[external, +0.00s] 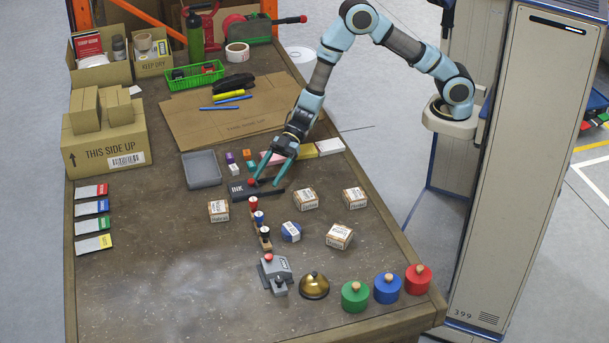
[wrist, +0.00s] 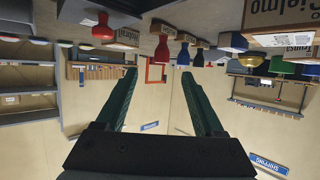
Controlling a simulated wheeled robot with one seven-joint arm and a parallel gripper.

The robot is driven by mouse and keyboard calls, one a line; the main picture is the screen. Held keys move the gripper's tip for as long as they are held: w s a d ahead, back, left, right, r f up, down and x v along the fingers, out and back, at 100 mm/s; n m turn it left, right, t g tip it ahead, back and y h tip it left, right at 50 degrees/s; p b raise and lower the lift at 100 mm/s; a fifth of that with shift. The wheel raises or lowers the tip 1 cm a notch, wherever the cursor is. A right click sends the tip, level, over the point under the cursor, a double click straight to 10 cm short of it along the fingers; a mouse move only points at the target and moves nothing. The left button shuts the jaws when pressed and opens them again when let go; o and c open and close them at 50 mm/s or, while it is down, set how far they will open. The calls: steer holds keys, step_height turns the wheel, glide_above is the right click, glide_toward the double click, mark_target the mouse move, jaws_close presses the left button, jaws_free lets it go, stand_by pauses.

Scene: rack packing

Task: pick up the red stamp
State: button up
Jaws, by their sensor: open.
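A red-handled stamp (external: 253,203) stands at the far end of a short wooden holder, in a row with a blue stamp (external: 259,217) and a black stamp (external: 265,232). In the wrist view the row appears upside down, with the red stamp (wrist: 163,48) nearest the middle. Another red, knobbed piece (external: 252,182) is by the black ink pad (external: 240,190); it looks larger in the wrist view (wrist: 103,30). My gripper (external: 264,184) is open and empty, low over the ink pad's right end, just beyond the holder. It touches neither red piece clearly.
Labelled small boxes (external: 306,199) stand right of the holder, and another (external: 219,211) left of it. A grey tray (external: 202,170) lies behind the ink pad. A grey device (external: 275,272), a brass bell (external: 314,284) and coloured round pieces (external: 355,296) line the front. The front left is clear.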

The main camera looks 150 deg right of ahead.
mark_target(253, 199)
steer(key=x, duration=0.4)
steer(key=shift+w+p, duration=0.2)
steer(key=shift+p, duration=0.15)
steer(key=shift+p+x, duration=1.05)
steer(key=shift+x, duration=1.65)
steer(key=shift+a, duration=0.15)
steer(key=shift+c, duration=0.4)
jaws_close()
